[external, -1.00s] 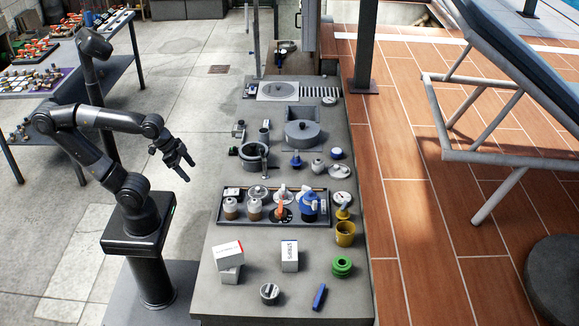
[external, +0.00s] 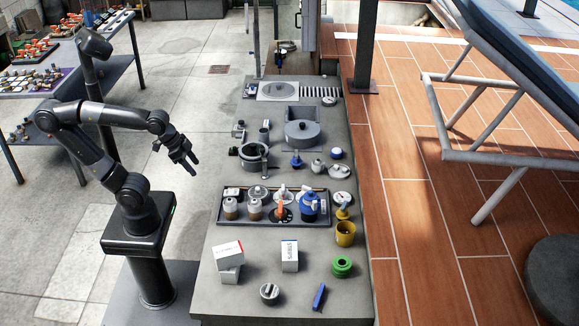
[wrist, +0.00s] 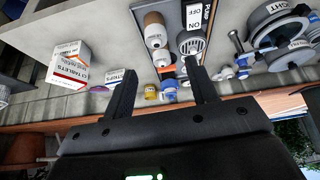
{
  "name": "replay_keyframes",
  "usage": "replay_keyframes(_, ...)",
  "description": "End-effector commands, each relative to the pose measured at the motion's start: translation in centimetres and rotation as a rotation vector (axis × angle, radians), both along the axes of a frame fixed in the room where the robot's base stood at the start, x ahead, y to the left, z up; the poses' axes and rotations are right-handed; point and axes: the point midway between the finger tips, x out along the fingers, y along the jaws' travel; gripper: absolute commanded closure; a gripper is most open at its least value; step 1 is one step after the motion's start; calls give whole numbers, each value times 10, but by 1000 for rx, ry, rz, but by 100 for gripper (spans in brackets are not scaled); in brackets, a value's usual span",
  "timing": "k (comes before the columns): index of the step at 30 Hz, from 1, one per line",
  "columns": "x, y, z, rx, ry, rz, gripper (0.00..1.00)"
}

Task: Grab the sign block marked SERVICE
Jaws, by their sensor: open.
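I cannot make out the word SERVICE on anything in these frames, so I cannot tell which piece is the sign block. My gripper (external: 194,168) is open and empty, in the air left of the grey counter, level with the far side of the tray. In the wrist view its two fingers (wrist: 160,78) stand wide apart with nothing between them. A small dark block with a white label (external: 232,193) sits at the tray's left end, its text unreadable. In the wrist view an ON/OFF label (wrist: 194,16) shows near the top.
A dark-rimmed tray (external: 262,225) holds several jars and a blue jug (external: 309,204). A white tablets box (external: 228,249), also in the wrist view (wrist: 68,66), and another white box (external: 289,256) stand nearer. A yellow cup (external: 345,233) and green rings (external: 342,267) are right. A pot (external: 254,153) stands behind.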

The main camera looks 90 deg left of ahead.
Motion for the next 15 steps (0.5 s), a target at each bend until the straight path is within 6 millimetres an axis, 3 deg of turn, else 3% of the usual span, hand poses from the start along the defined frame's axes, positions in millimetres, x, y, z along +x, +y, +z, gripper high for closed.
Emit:
replay_keyframes(8, 78, 62, 31, -67, 35, 261, 47)
replay_keyframes(15, 143, 139, 41, -109, 55, 503, 47)
